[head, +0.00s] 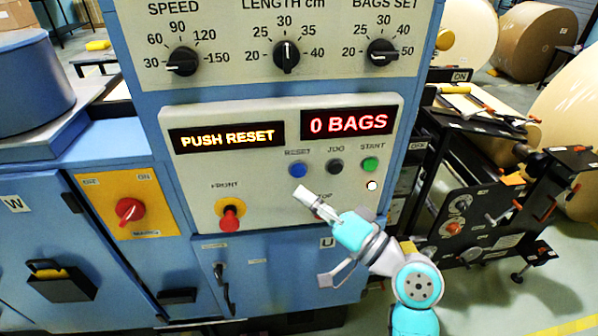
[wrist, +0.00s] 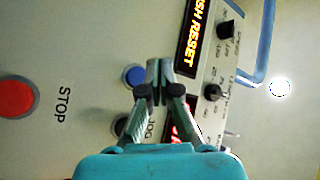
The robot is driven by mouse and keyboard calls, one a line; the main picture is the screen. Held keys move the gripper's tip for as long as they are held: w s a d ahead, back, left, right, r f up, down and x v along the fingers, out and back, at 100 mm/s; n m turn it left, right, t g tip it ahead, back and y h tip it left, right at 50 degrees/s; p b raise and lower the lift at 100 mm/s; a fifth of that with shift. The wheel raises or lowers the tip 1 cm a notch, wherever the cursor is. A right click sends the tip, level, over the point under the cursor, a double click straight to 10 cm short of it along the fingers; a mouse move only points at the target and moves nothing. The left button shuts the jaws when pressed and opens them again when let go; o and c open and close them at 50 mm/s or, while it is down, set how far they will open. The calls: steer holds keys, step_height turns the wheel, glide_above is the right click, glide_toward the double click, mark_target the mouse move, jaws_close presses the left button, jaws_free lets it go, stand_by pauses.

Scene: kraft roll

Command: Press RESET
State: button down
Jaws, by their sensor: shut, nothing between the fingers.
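The blue RESET button (head: 297,169) is on the light panel (head: 265,190), below the lit displays. One display (head: 228,137) reads PUSH RESET and the other (head: 347,123) reads 0 BAGS. My gripper (head: 302,193) is shut and empty, with its tips just below the RESET button in the head view. In the wrist view the closed fingertips (wrist: 159,68) appear just right of the blue button (wrist: 134,76). I cannot tell whether the tips touch the panel; the button's face is uncovered.
A dark JOG button (head: 335,166) and a green START button (head: 370,164) sit right of RESET. A red STOP button (wrist: 15,97) shows in the wrist view. A red FRONT knob (head: 230,217) protrudes at lower left. Rotary knobs (head: 286,56) are above.

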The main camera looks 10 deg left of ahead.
steer(key=shift+w+a, duration=0.25)
steer(key=shift+w, duration=0.5)
steer(key=shift+w+a, duration=0.2)
steer(key=shift+w, duration=0.55)
steer(key=shift+w, duration=0.1)
stand_by(0.3)
steer(key=shift+w+a, duration=0.1)
steer(key=shift+w, duration=0.2)
steer(key=shift+w+a, duration=0.1)
steer(key=shift+w, duration=0.3)
stand_by(0.8)
steer(key=shift+s, duration=0.1)
steer(key=shift+s+d, duration=0.25)
steer(key=shift+s, duration=0.45)
steer(key=shift+s+d, duration=0.25)
steer(key=shift+s, duration=0.55)
steer(key=shift+s+d, duration=0.2)
steer(key=shift+s, duration=0.6)
steer(key=shift+s+d, duration=0.25)
steer(key=shift+s, duration=0.55)
